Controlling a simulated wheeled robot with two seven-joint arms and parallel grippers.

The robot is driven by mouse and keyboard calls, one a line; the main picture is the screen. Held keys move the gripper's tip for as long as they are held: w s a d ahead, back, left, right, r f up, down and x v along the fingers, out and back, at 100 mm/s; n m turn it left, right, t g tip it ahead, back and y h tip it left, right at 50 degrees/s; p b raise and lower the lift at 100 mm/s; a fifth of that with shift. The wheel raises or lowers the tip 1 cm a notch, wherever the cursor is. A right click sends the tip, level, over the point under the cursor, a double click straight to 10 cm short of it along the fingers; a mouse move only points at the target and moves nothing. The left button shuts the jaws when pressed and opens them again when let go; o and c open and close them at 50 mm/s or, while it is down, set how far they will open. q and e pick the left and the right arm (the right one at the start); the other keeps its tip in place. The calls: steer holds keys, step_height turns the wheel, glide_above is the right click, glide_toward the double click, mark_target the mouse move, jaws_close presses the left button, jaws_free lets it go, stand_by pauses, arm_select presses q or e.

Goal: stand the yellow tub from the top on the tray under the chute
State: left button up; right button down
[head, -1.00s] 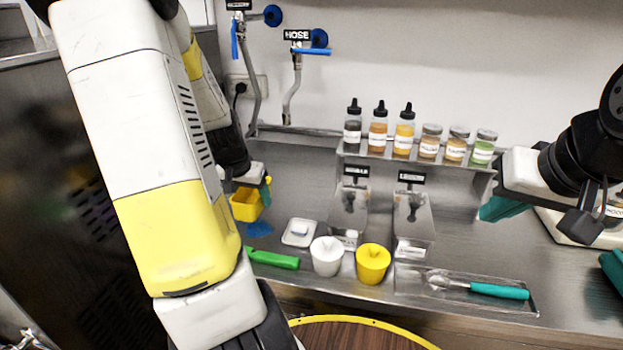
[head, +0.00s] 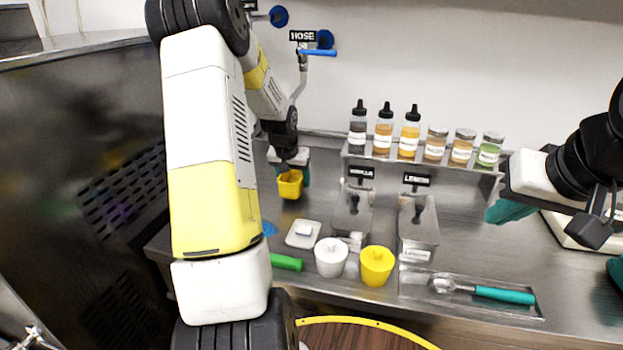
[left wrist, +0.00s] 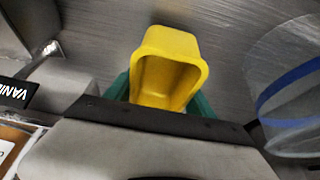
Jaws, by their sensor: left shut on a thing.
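A yellow tub (head: 290,185) is held in my left gripper (head: 291,170) above the steel counter, left of the vanilla container. In the left wrist view the yellow tub (left wrist: 168,68) sits between the teal fingers, its open mouth visible and empty as far as I can see. My right gripper (head: 508,210) is at the right, its teal fingertips partly seen and nothing visible in them; whether it is open cannot be told. No tray under a chute can be made out in these frames.
A scoop (head: 490,293) lies in a shallow tray at right. A green-handled tool (head: 287,262) and a small scale (head: 303,233) lie nearby. Bottles (head: 384,130) line the shelf.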

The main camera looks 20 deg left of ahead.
arm_select(q)
steer(key=shift+f, duration=1.25)
steer(key=shift+f, duration=0.15)
steer(key=o, duration=1.4)
